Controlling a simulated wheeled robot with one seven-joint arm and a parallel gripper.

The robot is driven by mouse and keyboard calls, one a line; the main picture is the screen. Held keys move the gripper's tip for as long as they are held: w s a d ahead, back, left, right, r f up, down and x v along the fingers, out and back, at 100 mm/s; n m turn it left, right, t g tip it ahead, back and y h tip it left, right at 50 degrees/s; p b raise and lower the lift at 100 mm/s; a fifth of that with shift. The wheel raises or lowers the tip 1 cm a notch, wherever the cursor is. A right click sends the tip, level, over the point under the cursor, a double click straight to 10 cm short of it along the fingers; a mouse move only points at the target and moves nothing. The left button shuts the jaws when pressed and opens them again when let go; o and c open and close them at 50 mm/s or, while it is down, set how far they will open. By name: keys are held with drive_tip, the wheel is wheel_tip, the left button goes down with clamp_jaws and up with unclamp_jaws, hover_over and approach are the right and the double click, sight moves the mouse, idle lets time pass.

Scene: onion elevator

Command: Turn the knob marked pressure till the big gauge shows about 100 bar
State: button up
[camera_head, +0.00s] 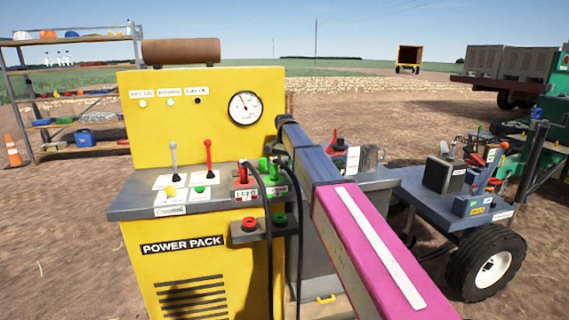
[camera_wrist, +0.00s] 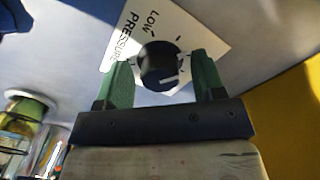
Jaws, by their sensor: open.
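The pressure knob (camera_wrist: 161,67) is round and black with a white pointer line, on a white plate (camera_wrist: 190,35) marked PRESSURE and LOW. It shows in the wrist view between the two green fingers of my gripper (camera_wrist: 162,76). My gripper is open, with one finger on each side of the knob; I cannot tell whether either touches it. In the head view my arm hides the knob and my gripper. The big gauge (camera_head: 245,108) is white and round on the yellow panel; its dark needle shows, but its numbers are too small to read.
The yellow power pack (camera_head: 190,250) has a grey shelf with a grey-handled lever (camera_head: 174,157), a red-handled lever (camera_head: 209,157) and red and green couplings. Black hoses (camera_head: 268,240) hang at its front. A wheeled cart (camera_head: 450,195) stands at the right.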

sight(284, 161)
drive_tip(key=c, duration=0.9)
drive_tip(key=shift+n, duration=0.9)
drive_tip(key=shift+c, duration=0.2)
drive_tip(key=o, duration=0.9)
drive_tip(key=shift+o, duration=0.2)
wheel_tip(284, 161, up, 10)
drive_tip(key=shift+f, duration=0.1)
drive_tip(key=shift+r, duration=0.55)
